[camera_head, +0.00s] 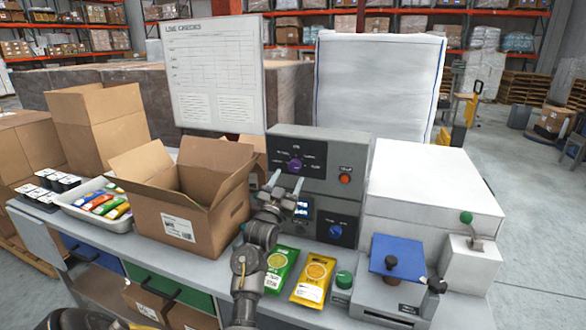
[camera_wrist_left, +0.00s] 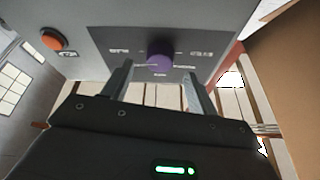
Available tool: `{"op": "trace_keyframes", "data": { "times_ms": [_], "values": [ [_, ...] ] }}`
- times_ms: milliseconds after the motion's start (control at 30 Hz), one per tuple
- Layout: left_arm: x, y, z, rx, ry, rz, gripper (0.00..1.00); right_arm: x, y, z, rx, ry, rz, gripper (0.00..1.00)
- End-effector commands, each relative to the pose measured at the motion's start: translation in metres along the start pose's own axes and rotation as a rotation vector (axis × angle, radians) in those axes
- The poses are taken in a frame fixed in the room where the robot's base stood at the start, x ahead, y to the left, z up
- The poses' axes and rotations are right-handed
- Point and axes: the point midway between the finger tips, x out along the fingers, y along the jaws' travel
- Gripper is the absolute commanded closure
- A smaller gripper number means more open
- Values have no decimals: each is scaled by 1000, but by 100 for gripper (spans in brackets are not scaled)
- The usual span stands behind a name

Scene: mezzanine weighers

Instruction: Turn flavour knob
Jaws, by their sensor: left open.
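The flavour knob is a round purple knob (camera_head: 295,166) on the dark dial panel of the grey control box (camera_head: 357,150). The knob also shows in the left wrist view (camera_wrist_left: 159,55), upright on its panel with small labels around it. My left gripper (camera_head: 286,183) is open and empty, in front of and just below the knob. In the left wrist view my two fingers (camera_wrist_left: 157,72) point at the panel, one to each side of the knob, with space between them and it. I cannot tell how far the tips are from the panel. My right gripper is not in view.
An orange button (camera_head: 345,179) sits right of the dial; a blue knob (camera_head: 336,231) is lower. An open carton (camera_head: 190,225) stands close left. Green (camera_head: 280,268) and yellow (camera_head: 313,279) packets lie in front. A white machine (camera_head: 430,185) stands at the right.

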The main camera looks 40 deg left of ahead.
Motion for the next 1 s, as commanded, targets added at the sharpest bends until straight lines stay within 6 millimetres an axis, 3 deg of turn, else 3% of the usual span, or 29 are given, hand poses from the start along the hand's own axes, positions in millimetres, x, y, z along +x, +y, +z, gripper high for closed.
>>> {"op": "trace_keyframes", "data": {
  "times_ms": [133,300,667,1000],
  "values": [
    [25,0,-2,-2,0,1,41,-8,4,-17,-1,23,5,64],
    [40,2,-1,-2,1,1,41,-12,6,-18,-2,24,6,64],
    [43,2,0,-1,0,2,43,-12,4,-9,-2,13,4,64],
    [43,2,0,-1,0,2,86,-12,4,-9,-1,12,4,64]
  ]
}}
